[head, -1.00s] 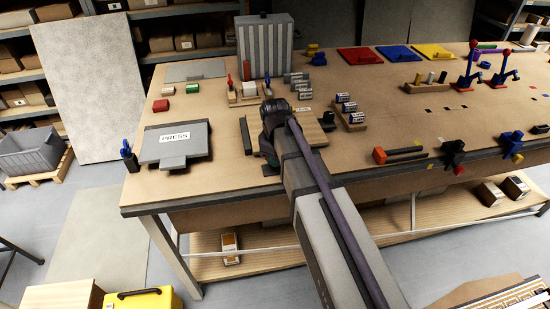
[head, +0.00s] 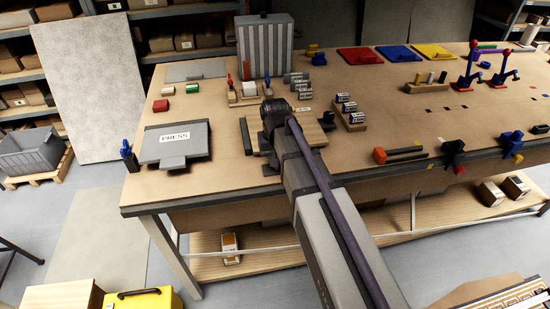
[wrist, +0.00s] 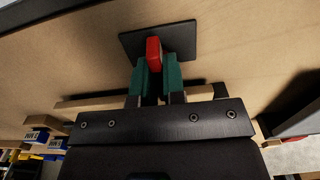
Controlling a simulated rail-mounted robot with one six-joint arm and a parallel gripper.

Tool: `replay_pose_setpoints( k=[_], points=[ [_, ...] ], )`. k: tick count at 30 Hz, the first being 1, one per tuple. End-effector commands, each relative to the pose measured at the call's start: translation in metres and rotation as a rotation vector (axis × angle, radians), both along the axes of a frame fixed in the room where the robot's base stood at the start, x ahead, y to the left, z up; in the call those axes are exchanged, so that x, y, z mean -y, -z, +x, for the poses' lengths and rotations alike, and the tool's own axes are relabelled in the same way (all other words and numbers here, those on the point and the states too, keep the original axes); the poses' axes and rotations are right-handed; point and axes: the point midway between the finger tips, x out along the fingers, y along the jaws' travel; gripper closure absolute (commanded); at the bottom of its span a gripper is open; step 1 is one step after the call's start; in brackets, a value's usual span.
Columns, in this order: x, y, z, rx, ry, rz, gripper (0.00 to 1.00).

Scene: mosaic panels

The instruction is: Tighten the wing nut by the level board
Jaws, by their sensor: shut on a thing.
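The red wing nut (wrist: 153,54) stands in front of a flat dark plate (wrist: 180,38) on the wooden bench top in the wrist view. The green fingers of my gripper (wrist: 155,72) are shut on it, one on each side. In the head view my own arm hides the wing nut and the fingertips. The level board (head: 313,130) is a pale wooden board right beside the arm's end. Part of the dark plate (head: 269,170) shows at the bench's front edge.
A grey press marked PRESS (head: 176,145) lies left of my arm. A wooden block with several labelled pieces (head: 350,120) stands to the right. The bench between press and arm is mostly clear.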

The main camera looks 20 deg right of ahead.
Motion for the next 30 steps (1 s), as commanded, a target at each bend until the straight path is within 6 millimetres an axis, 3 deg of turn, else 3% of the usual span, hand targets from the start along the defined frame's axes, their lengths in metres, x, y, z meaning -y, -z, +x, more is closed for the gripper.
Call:
replay_pose_setpoints(
  k=[11, 26, 27, 30],
  points=[
    [0.0000, 0.0004, -0.0005, 0.000, 0.156, 0.000, 1.00],
    [0.0001, 0.0004, -0.0006, -0.001, 0.176, 0.000, 1.00],
    [0.0001, 0.0004, -0.0006, -0.001, 0.176, 0.000, 0.87],
    [0.0001, 0.0004, -0.0005, -0.001, 0.175, 0.000, 0.77]
  ],
)
